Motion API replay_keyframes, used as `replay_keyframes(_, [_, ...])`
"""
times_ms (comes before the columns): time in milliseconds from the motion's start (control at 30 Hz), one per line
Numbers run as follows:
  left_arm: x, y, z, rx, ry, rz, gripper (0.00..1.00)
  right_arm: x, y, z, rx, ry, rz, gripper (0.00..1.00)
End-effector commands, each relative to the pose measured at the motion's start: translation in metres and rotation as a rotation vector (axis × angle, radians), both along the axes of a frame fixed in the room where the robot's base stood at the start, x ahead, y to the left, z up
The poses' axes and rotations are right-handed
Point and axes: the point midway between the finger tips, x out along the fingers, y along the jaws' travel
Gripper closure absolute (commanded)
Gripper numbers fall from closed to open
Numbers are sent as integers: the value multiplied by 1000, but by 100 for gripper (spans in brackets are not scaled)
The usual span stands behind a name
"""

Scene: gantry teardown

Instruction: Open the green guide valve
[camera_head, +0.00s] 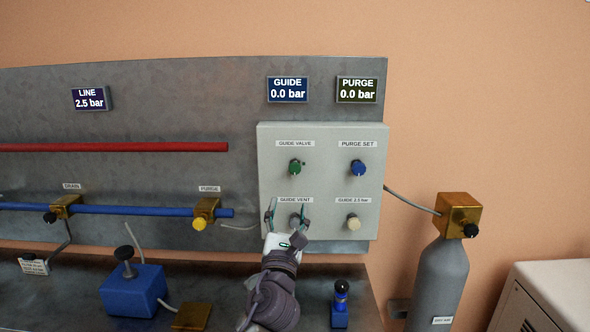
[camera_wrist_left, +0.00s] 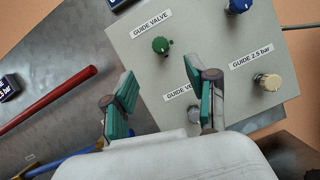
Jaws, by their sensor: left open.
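The green guide valve knob (camera_head: 295,167) sits on the light grey control panel under the label GUIDE VALVE. It also shows in the left wrist view (camera_wrist_left: 160,45), beyond and above the fingers. My left gripper (camera_head: 287,212) is open and empty in front of the panel, below the green knob, at the GUIDE VENT knob. In the left wrist view the fingers of my left gripper (camera_wrist_left: 160,105) are spread apart, with the grey guide vent knob (camera_wrist_left: 194,114) beside the right finger, partly hidden. My right gripper is not in view.
The panel (camera_head: 325,225) also bears a blue PURGE SET knob (camera_head: 358,167) and a cream GUIDE 2.5 bar knob (camera_head: 353,222). The GUIDE display (camera_head: 288,89) reads 0.0 bar. A gas cylinder (camera_head: 440,280) stands right; a blue box (camera_head: 133,291) sits on the bench.

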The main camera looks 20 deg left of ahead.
Motion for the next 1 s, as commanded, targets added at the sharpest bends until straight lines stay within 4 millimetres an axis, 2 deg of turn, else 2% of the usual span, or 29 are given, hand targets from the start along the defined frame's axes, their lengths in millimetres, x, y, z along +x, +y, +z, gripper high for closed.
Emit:
replay_keyframes(167, [17,4,10,16,-1,6,43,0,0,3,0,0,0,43])
replay_keyframes(500, [81,21,36,8,0,4,43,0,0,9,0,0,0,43])
replay_keyframes(700, [109,29,46,9,0,4,43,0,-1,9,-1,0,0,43])
replay_keyframes(1000, [123,32,52,9,1,4,43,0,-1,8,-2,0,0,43])
